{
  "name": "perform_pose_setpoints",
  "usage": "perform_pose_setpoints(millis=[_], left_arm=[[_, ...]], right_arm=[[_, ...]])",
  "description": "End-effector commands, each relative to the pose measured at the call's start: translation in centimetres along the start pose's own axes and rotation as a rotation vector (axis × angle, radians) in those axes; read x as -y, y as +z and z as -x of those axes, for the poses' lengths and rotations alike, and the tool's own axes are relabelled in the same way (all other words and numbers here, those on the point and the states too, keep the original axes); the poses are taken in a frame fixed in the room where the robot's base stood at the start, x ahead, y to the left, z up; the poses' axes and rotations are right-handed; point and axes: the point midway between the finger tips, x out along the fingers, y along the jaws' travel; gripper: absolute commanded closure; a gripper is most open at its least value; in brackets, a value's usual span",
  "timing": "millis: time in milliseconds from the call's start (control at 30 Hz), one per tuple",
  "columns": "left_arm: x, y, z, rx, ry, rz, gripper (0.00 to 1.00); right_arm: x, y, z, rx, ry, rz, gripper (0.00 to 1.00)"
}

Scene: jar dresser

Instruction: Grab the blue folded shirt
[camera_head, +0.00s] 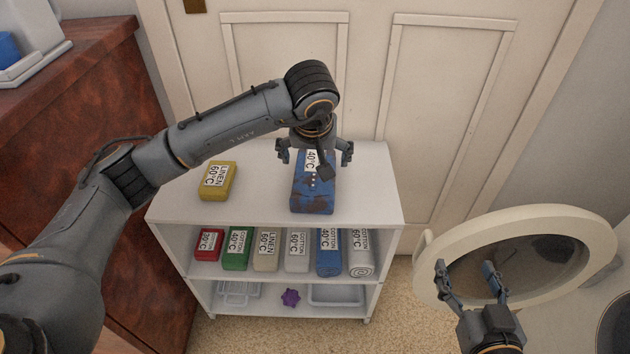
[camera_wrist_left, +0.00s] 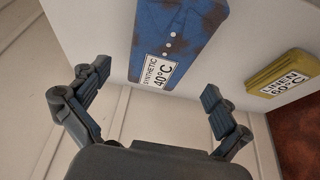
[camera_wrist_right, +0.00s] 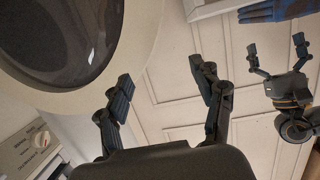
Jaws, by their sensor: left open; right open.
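The blue folded shirt (camera_head: 313,195) lies on top of the white shelf unit, labelled synthetic 40°C. It is mottled dark blue. In the left wrist view the shirt (camera_wrist_left: 182,35) sits ahead of and between the open fingers. My left gripper (camera_head: 314,152) is open above the shirt's far end, and its wrist hides part of the label. It also shows in the left wrist view (camera_wrist_left: 150,95) with nothing between its fingers. My right gripper (camera_head: 467,272) is open and empty in front of the round washer door.
A yellow linen bundle (camera_head: 217,181) lies left on the shelf top (camera_head: 262,195). Several folded bundles, including a blue cotton one (camera_head: 328,262), fill the middle shelf. The washer door (camera_head: 437,243) stands open at right. A brown cabinet (camera_head: 95,110) is at left.

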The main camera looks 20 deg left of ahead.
Motion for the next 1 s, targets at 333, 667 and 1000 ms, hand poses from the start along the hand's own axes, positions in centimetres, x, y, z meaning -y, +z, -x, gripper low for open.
perform_pose_setpoints(millis=[333,667,1000], left_arm=[[0.0,0.0,-2.4,0.001,0.002,0.002,0.0],[0.2,0.0,-6.0,0.002,0.003,0.002,0.0],[0.3,-0.1,-6.8,0.0,0.003,0.001,0.0]], right_arm=[[0.4,-2.6,-0.2,-0.146,-0.009,-0.002,0.33],[1.1,-7.7,0.8,-0.442,-0.026,-0.008,0.33],[1.3,-9.2,1.4,-0.519,-0.03,-0.011,0.33]])
